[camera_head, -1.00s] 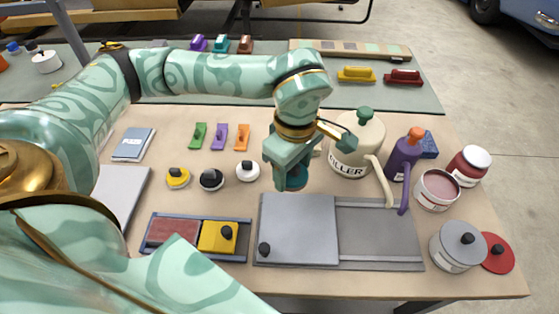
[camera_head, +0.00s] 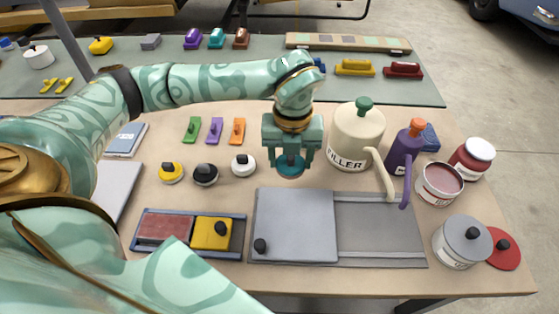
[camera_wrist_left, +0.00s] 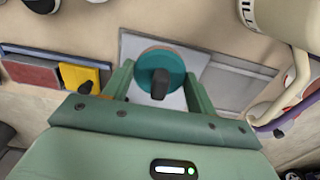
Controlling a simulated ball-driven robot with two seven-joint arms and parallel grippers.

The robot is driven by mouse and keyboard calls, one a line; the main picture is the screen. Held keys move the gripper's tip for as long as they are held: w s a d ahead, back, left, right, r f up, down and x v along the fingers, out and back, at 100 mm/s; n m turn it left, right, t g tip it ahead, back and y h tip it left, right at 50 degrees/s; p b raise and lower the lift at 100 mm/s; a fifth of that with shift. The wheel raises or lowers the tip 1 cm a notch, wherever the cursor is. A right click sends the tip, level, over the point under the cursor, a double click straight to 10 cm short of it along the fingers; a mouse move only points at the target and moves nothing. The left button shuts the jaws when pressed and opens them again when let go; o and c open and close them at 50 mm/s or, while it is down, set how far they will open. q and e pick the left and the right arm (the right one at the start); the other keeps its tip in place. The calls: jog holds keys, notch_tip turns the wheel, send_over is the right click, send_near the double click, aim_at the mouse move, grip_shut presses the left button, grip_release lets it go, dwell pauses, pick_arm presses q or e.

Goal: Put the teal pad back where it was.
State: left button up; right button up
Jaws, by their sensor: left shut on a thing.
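The teal pad (camera_head: 291,168) is a round disc with a dark knob. My left gripper (camera_head: 291,155) is shut on it and holds it just behind the grey lidded tray (camera_head: 295,225), right of the row of round pads. In the left wrist view the teal pad (camera_wrist_left: 181,74) shows between the two fingers of the gripper (camera_wrist_left: 160,88), with its knob toward the camera. A yellow pad (camera_head: 170,174), a black pad (camera_head: 205,176) and a white pad (camera_head: 243,166) stand in a row to its left. My right gripper is not in view.
A cream filler can (camera_head: 355,135) and a purple can (camera_head: 402,160) stand close on the right. A blue tray (camera_head: 140,243) with red and yellow blocks lies front left. Small green, purple and orange tools lie behind the pads. Bare table shows between pads and tray.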

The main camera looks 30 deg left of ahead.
pick_arm(q)
jog(key=w+a+f, duration=0.1)
jog(key=a+f, duration=0.1)
jog(key=w+a+f+b, duration=0.1)
jog(key=w+a+f, duration=0.1)
jog(key=w+a+f+b, duration=0.1)
jog(key=a+f, duration=0.1)
jog(key=f, duration=0.1)
jog(key=shift+w, duration=0.4)
jog(key=f, duration=0.1)
jog(key=f+b, duration=0.1)
jog(key=f, duration=0.1)
jog(key=shift+w+a+f+b, duration=0.2)
jog(key=shift+a+f+b, duration=0.1)
jog(key=shift+f, duration=0.1)
jog(key=shift+r, duration=0.1)
jog(key=o, duration=0.9)
jog(key=shift+o, duration=0.2)
notch_tip(320, 180, up, 12)
jog(key=p, duration=0.3)
